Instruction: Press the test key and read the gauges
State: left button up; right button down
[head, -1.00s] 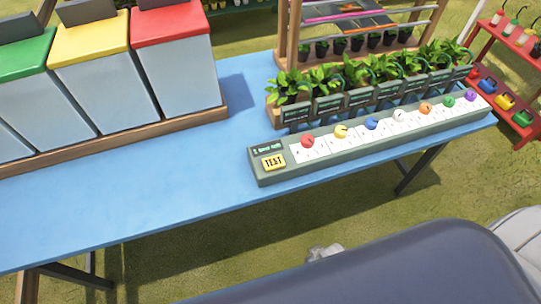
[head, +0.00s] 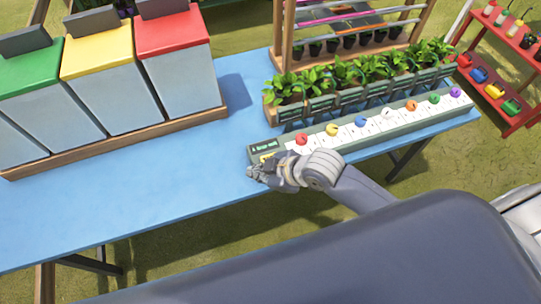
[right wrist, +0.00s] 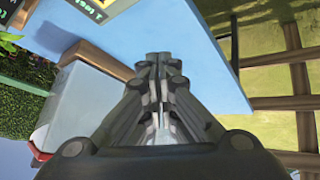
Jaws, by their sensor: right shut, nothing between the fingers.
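The grey control panel (head: 425,124) lies along the front edge of the blue table. A small dark display with green text (head: 265,146) is at its left end. The yellow test key (head: 266,157) is below the display, mostly hidden by my right gripper (head: 256,173). The display text is too small to read. My left gripper is not in view.
Several coloured knobs, including a red one (head: 301,139), line the panel. Potted plants (head: 345,75) with dark label plates stand behind it. Lidded green, yellow and red bins (head: 180,75) stand at back left. The blue table (head: 120,200) is clear at left and front.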

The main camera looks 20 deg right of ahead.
jog(key=w+d+n+y, duration=0.1)
jog(key=w+n, duration=0.3)
jog(key=w, duration=0.1)
jog(key=n, duration=0.2)
send_over(270, 156)
jog(key=s, duration=0.2)
jog(key=shift+a+r+t, duration=0.1)
jog(key=shift+a+t, duration=0.2)
jog(key=shift+m, duration=0.3)
notch_tip(270, 156, down, 8)
jog(key=b, duration=0.7)
jog(key=shift+r, duration=0.15)
jog(key=shift+f+b, duration=0.3)
jog(key=shift+f, duration=0.3)
jog(key=shift+f, duration=0.1)
jog(key=shift+f, duration=0.25)
